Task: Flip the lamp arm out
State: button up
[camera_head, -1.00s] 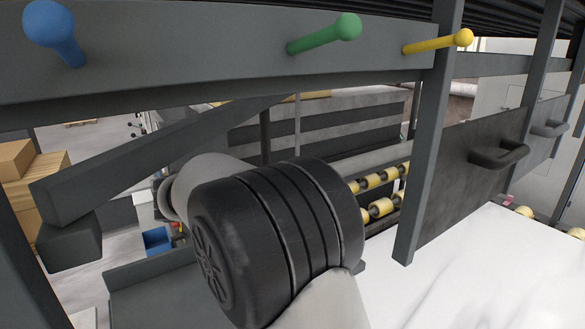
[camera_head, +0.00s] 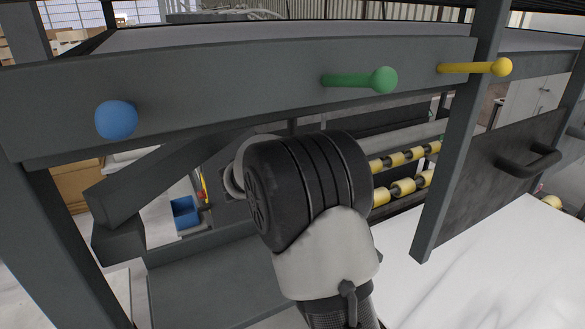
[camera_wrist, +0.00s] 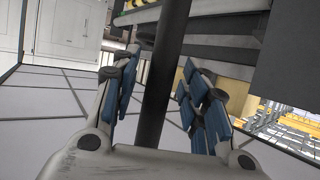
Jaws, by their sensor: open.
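No part is clearly recognisable as a lamp arm. A dark grey diagonal beam (camera_head: 155,172) with a block at its lower end (camera_head: 120,240) sits left of my arm in the head view; I cannot tell whether it is the lamp arm. In the wrist view my gripper (camera_wrist: 163,85) is open, with blue-padded fingers on either side of a dark bar (camera_wrist: 163,75). The bar runs upright between them; I cannot tell whether either finger touches it. In the head view my black wrist joint hides the gripper.
A grey rail carries a blue knob (camera_head: 116,119), a green knob (camera_head: 383,80) and a yellow knob (camera_head: 500,67). A grey post (camera_head: 455,150) stands right of my arm. Beyond are yellow rollers (camera_head: 403,188), a dark panel with a handle (camera_head: 530,160) and a white slab (camera_head: 480,260).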

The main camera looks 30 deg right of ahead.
jog(key=shift+c, duration=0.5)
grip_shut()
dwell(0.3)
